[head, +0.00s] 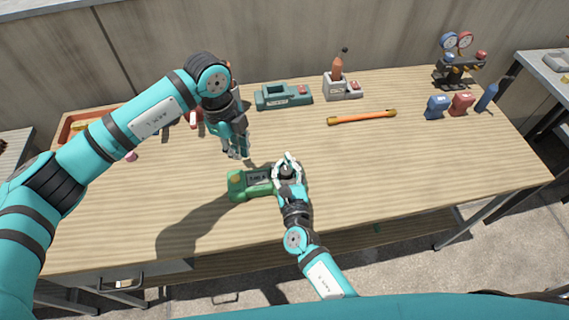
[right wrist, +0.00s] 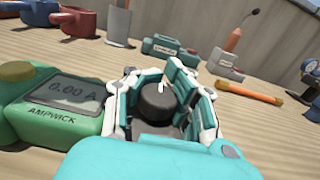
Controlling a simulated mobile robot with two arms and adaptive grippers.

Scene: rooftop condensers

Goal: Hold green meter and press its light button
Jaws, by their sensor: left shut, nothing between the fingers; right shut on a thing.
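The green meter (head: 240,187) lies on the wooden table near its front edge. Its display (right wrist: 62,94) reads 0.00 A above the word AMPWICK in the right wrist view. A tan round button (head: 235,178) sits at its left end; it also shows in the right wrist view (right wrist: 16,71). My right gripper (head: 287,165) is shut on the meter around its dark round knob (right wrist: 157,102). My left gripper (head: 238,152) is shut and empty, above the table just behind the meter's left part, apart from it.
A teal device (head: 284,96) and a grey holder (head: 342,88) with an orange-handled tool stand at the back. An orange bar (head: 362,117) lies right of centre. A gauge set (head: 457,62) and blue and red items (head: 461,104) stand at the right. The table's right front is clear.

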